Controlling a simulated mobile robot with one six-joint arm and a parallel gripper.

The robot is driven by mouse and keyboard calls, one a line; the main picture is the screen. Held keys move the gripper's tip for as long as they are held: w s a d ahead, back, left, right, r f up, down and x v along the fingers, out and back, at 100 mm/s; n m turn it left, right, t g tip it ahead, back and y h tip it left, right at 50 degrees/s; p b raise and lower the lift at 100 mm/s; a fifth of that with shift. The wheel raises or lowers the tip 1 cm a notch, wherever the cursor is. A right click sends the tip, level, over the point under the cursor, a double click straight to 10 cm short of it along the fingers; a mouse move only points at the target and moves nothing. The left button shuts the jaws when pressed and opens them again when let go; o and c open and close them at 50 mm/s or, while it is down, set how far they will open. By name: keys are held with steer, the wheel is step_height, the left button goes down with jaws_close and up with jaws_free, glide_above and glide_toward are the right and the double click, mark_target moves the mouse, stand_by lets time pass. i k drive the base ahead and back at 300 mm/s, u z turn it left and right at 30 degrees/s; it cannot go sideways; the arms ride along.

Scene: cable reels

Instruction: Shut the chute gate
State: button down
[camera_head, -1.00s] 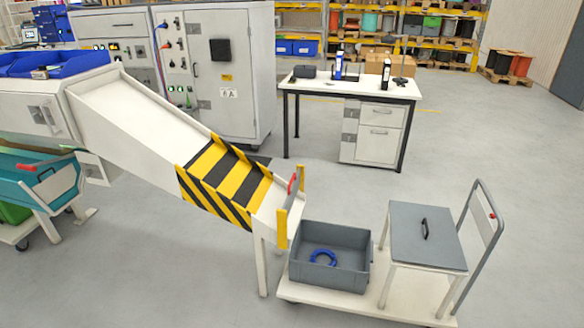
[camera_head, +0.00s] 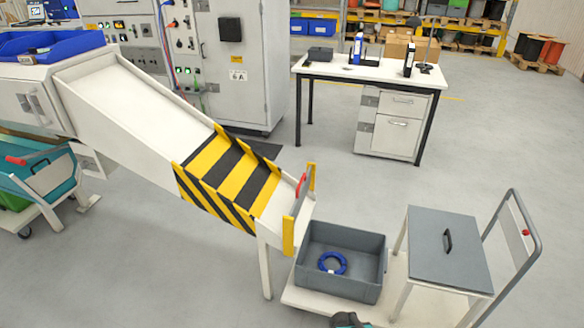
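The white chute (camera_head: 150,115) slopes down to the right from a white cabinet. Its lower part carries a yellow and black striped section (camera_head: 228,180). The chute gate (camera_head: 299,201) is at its lower end, between two yellow posts, with a red part near its top. I see it almost edge-on and cannot tell how far open it is. A grey bin (camera_head: 341,277) stands below the chute end with a blue ring-shaped coil (camera_head: 333,263) in it. A dark part of my arm shows at the bottom edge; my gripper's fingers are not in view.
The bin stands on a white trolley (camera_head: 399,290) with a grey-topped stand (camera_head: 447,248) and a grey handle. A white desk (camera_head: 372,74) with binders is behind. A teal cart (camera_head: 50,185) is at the left. The floor between chute and desk is clear.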

mark_target(305, 182)
steer(key=u, duration=0.75)
steer(key=i, duration=0.9)
steer(key=u, duration=0.5)
